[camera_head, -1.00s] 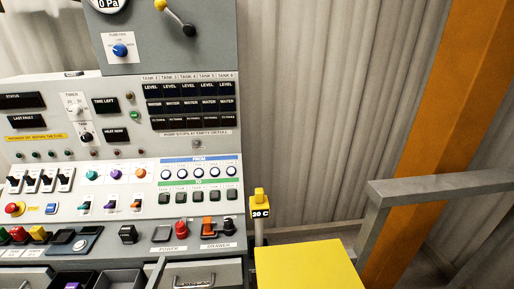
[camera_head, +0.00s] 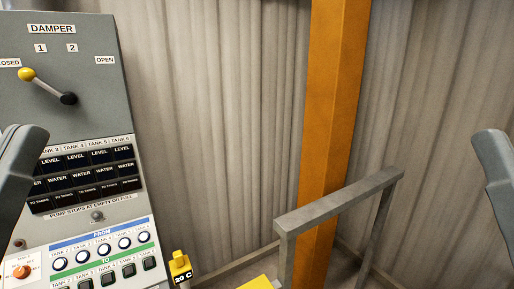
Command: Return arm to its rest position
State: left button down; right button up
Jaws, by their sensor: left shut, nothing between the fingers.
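A dark grey part of my left arm and gripper (camera_head: 20,165) rises at the left edge, in front of the control panel. Its fingers cannot be made out clearly, and nothing shows held in it. A similar grey part of my right arm (camera_head: 496,180) comes in at the right edge, in front of the corrugated wall. The right gripper's fingers are outside the picture. Neither arm is seen touching the panel.
The control panel (camera_head: 125,195) with a damper lever (camera_head: 47,86) stands at left; the lever's yellow knob is by CLOSED. A grey railing (camera_head: 340,202) and an orange post (camera_head: 333,110) stand right of centre. A yellow 20 C marker (camera_head: 180,265) is low down.

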notch_tip(320, 180, up, 38)
jog(key=p, duration=3.4)
